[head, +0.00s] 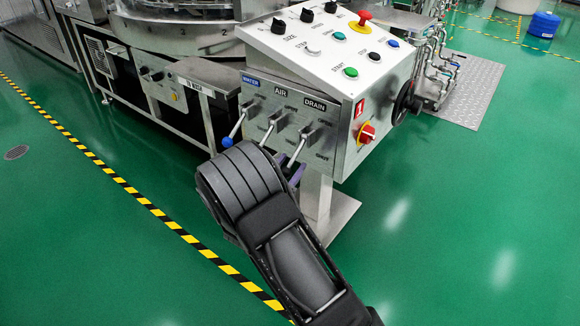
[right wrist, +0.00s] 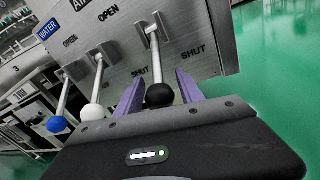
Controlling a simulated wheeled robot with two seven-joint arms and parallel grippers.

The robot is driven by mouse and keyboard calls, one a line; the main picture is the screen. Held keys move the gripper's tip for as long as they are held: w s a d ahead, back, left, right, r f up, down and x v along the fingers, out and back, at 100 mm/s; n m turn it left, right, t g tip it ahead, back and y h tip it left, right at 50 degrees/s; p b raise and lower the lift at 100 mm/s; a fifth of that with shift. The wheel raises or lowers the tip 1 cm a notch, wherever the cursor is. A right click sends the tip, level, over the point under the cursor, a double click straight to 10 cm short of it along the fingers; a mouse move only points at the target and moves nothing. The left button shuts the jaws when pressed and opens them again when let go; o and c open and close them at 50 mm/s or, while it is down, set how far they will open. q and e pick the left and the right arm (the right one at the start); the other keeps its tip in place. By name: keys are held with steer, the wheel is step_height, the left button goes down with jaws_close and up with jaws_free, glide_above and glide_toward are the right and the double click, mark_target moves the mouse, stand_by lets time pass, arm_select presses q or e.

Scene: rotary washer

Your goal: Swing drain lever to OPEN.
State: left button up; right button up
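The drain lever (head: 298,150) is the rightmost of three levers under the DRAIN label (head: 315,104) on the panel front. Its rod hangs down and outward from the pivot, below and left of a SHUT label (right wrist: 193,50). Its black ball knob (right wrist: 159,95) shows in the right wrist view. My right gripper (right wrist: 160,92) has its purple fingers apart, one on each side of the knob, with visible gaps. In the head view my right gripper (head: 288,167) is mostly hidden behind its own wrist. My left gripper is not in view.
The air lever with a white knob (right wrist: 93,112) and the water lever with a blue knob (right wrist: 57,124) stand close left of my fingers. A red rotary switch (head: 367,132) and a black handwheel (head: 406,102) are on the box's right side. Green floor lies open at right.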

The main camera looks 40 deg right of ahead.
jaws_close()
stand_by(1.1)
